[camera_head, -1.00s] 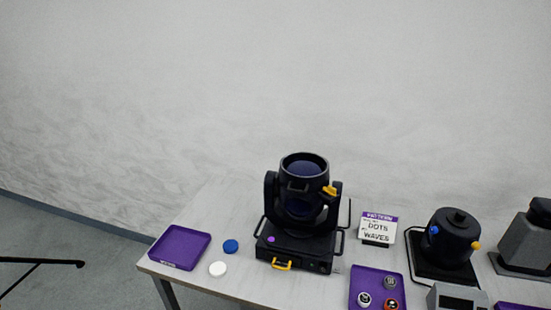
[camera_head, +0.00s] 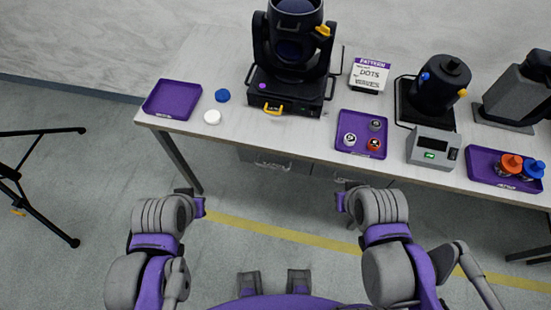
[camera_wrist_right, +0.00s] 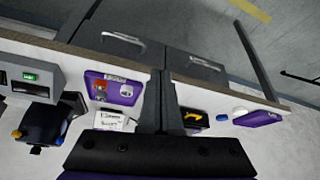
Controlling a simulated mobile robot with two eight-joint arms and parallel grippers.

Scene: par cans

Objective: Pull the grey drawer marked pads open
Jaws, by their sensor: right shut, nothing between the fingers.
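Two grey drawers hang side by side under the table's front edge. The left drawer (camera_head: 250,154) and the right drawer (camera_head: 345,173) both look shut in the head view. The wrist view, which is turned over, shows a drawer with a bar handle (camera_wrist_right: 122,39) and a second drawer with a handle (camera_wrist_right: 205,63). Their markings are too small to read, so I cannot tell which says pads. My right gripper (camera_wrist_right: 160,73) is shut and empty, apart from both handles. My left gripper (camera_head: 199,206) is in front of the table; its fingers are not clear.
On the table (camera_head: 225,60) stand a stage light (camera_head: 290,90), purple trays (camera_head: 172,99), a grey box with a green display (camera_head: 433,147) and a sign (camera_head: 370,75). Table legs (camera_head: 178,160) flank the drawers. The floor in front is clear, with a yellow stripe (camera_head: 280,231).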

